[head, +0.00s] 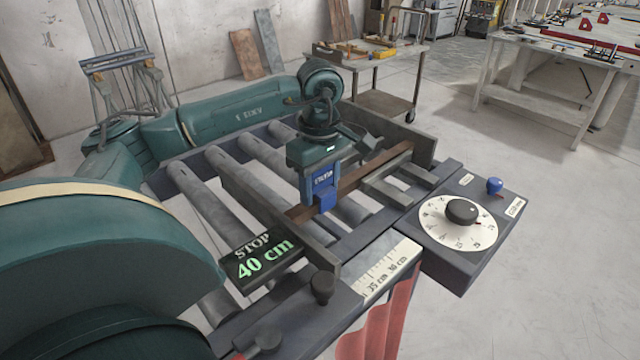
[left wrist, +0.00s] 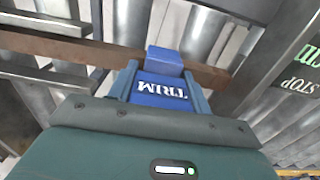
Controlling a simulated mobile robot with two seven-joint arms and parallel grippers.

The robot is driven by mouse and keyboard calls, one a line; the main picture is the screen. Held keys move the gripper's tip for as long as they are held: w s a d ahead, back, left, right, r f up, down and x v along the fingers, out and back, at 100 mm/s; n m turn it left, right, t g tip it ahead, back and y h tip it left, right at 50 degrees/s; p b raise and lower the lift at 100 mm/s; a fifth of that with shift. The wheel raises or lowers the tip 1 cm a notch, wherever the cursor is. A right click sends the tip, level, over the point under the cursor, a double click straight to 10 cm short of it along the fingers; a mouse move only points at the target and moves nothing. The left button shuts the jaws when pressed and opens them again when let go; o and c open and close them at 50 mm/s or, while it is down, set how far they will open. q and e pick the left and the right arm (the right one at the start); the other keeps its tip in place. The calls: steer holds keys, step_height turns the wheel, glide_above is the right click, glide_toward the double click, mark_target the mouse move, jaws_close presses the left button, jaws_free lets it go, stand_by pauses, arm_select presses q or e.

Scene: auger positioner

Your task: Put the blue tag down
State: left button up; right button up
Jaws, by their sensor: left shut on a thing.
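The blue tag (head: 325,186) has white lettering and a block at its lower end. My left gripper (head: 318,184) is shut on it and points down over the roller table. In the left wrist view the tag (left wrist: 160,92) reads TRIM and sits between the fingers (left wrist: 158,90). Its block end (left wrist: 164,62) overlaps a brown wooden board (left wrist: 80,48), which also shows in the head view (head: 374,175). I cannot tell whether the tag touches the board. My right gripper is not in view.
Grey rollers (head: 215,195) surround the board. A STOP 40 cm display (head: 262,258) stands in front, with a ruler (head: 388,268) nearby. At right is a box with a dial (head: 458,222) and a blue knob (head: 494,185).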

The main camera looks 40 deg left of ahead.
arm_select(q)
steer(key=shift+s+d+f+b, duration=0.1)
steer(key=shift+s+f+b, duration=0.05)
steer(key=shift+f+b, duration=0.25)
steer(key=shift+s+d+f+b, duration=0.1)
steer(key=shift+f+b, duration=0.15)
steer(key=shift+f, duration=0.25)
steer(key=o, duration=1)
steer(key=shift+w+d, duration=0.1)
steer(key=shift+c, duration=0.2)
steer(key=r+p, duration=0.1)
steer(key=r, duration=0.3)
steer(key=r+p, duration=0.1)
steer(key=r, duration=0.4)
steer(key=r+p, duration=0.1)
steer(key=r, duration=0.3)
steer(key=shift+w+a+r, duration=0.15)
steer(key=shift+a+r, duration=0.1)
steer(key=shift+a, duration=0.05)
